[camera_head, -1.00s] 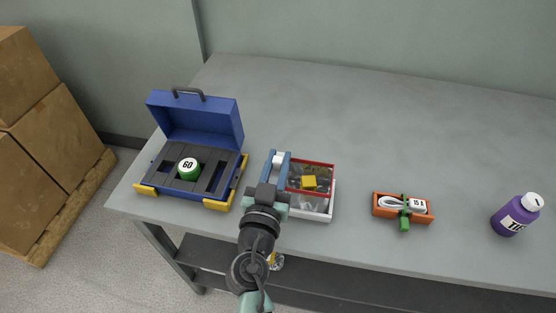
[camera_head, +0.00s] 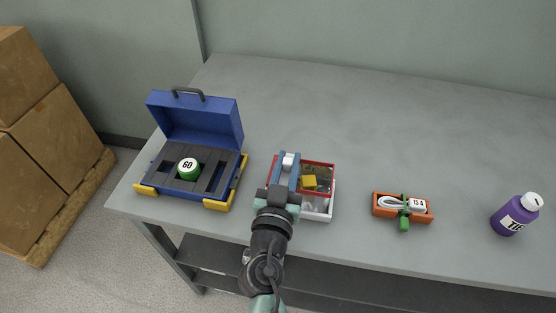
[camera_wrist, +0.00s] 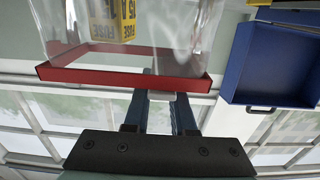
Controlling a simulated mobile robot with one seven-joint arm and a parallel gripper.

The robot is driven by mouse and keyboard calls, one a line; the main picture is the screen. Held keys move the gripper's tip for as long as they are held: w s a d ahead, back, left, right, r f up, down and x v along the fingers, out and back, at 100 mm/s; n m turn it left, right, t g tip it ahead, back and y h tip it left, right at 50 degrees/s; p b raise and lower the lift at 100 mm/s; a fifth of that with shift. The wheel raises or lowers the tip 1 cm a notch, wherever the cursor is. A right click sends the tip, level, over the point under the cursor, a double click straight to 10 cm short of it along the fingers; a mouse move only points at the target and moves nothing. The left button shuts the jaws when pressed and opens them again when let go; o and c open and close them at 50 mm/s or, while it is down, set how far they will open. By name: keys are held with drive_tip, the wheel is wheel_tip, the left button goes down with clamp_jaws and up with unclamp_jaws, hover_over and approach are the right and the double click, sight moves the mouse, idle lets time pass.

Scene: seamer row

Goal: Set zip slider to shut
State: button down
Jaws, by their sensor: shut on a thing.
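A yellow box (camera_head: 309,182) shows inside the pouch. The white zip slider (camera_head: 289,161) sits at the far rim of the pouch, toward its left end. My gripper (camera_head: 288,157) is shut on the slider, with a blue finger on either side. In the wrist view, the red rim (camera_wrist: 130,78) crosses just beyond my fingers (camera_wrist: 161,98), and the yellow box (camera_wrist: 113,20) shows through the clear film. My arm hides the pouch's near left part.
An orange tray (camera_head: 390,212) with a cable and a purple bottle (camera_head: 515,215) are at the right. The table behind the pouch is clear.

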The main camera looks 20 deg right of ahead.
sight(324, 177)
drive_tip(key=s+d, duration=0.1)
drive_tip(key=d, duration=0.1)
drive_tip(key=s+d, duration=0.2)
drive_tip(key=s+d+p, duration=0.1)
drive_tip(key=d, duration=0.1)
drive_tip(key=shift+s+d, duration=0.15)
drive_tip(key=shift+s, duration=0.05)
drive_tip(key=c, duration=0.7)
unclamp_jaws()
drive_tip(key=shift+b+v, duration=2.55)
drive_tip(key=shift+v, duration=3.95)
